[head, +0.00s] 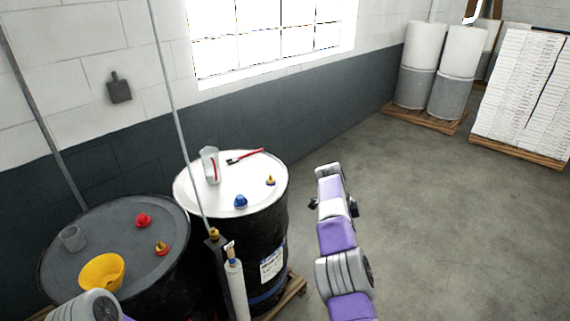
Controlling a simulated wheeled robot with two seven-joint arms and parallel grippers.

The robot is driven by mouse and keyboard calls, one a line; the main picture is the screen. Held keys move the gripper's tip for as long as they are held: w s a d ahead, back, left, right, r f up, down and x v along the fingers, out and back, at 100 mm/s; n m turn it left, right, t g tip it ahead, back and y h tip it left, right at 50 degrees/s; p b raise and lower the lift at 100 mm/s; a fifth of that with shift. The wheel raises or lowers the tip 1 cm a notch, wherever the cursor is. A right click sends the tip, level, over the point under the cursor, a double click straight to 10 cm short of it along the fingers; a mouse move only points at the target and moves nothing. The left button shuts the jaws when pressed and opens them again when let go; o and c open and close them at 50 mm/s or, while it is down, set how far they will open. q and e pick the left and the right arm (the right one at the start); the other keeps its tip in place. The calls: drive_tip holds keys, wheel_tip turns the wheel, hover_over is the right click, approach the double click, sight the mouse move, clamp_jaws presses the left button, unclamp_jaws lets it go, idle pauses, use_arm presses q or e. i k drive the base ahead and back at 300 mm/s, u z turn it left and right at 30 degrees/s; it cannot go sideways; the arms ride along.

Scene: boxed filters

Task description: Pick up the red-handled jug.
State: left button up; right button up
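A clear jug with a red handle (211,165) stands upright on the white top of a black drum (227,199), near its back left edge. My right arm reaches up to the right of this drum. Its far end, with the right gripper (329,172), is over the floor, apart from the jug. I cannot make out its fingers clearly. Of my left arm only a grey and purple part shows at the bottom left corner; the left gripper is out of view.
A red-handled brush (245,156), a blue cap (240,201) and a brass fitting (270,181) share the white top. A dark drum (110,235) at left holds a yellow funnel (102,271) and a clear cup (72,238). A thin pole (178,115) rises between the drums.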

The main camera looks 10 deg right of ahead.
sight(209, 157)
drive_tip(key=z, duration=1)
drive_tip(key=i, duration=1.45)
drive_tip(key=u, duration=2.65)
drive_tip(key=i, duration=0.55)
drive_tip(key=u, duration=0.05)
